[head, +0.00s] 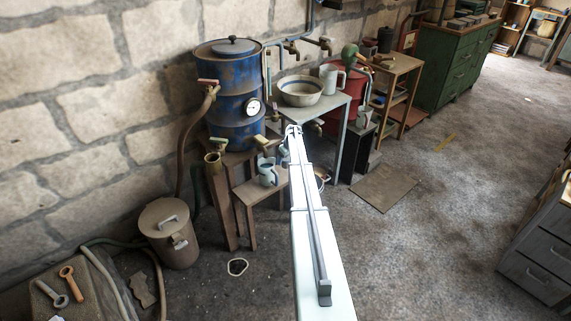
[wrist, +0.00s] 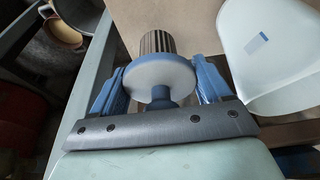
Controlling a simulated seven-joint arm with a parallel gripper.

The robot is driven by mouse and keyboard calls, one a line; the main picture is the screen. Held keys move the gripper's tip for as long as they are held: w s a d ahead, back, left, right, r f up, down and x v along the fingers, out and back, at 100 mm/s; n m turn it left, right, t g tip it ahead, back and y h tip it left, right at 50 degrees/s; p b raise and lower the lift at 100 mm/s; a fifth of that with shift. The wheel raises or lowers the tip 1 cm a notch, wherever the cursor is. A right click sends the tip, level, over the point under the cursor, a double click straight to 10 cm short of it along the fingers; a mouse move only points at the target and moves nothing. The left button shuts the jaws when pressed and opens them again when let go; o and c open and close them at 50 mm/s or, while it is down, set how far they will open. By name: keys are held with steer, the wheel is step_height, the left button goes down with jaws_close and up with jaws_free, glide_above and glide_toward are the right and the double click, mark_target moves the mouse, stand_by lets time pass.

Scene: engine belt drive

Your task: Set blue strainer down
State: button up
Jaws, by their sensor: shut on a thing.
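The blue strainer shows in the wrist view between my gripper's fingers. It has a pale disc with a blue rim (wrist: 160,80), a short blue stem toward the palm and a dark ribbed cylinder on the far side. My gripper (wrist: 160,88) is shut on it. In the head view my gripper (head: 292,131) is at the far end of my arm, by the grey table and above the low wooden stand (head: 247,192). The strainer is too small to make out surely there. In the wrist view a flat tan surface (wrist: 200,18) lies beyond it; contact cannot be told.
A pale vessel (wrist: 265,55) with a blue mark is close at right in the wrist view. In the head view, a grey-green mug (head: 267,172) stands on the low stand, the blue barrel (head: 225,90) is behind, and a bowl (head: 299,92) is on the grey table.

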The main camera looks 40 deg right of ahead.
mark_target(286, 163)
steer(key=shift+f, duration=1.6)
steer(key=shift+f, duration=0.15)
steer(key=o, duration=1)
steer(key=shift+o, duration=0.2)
steer(key=v, duration=1.2)
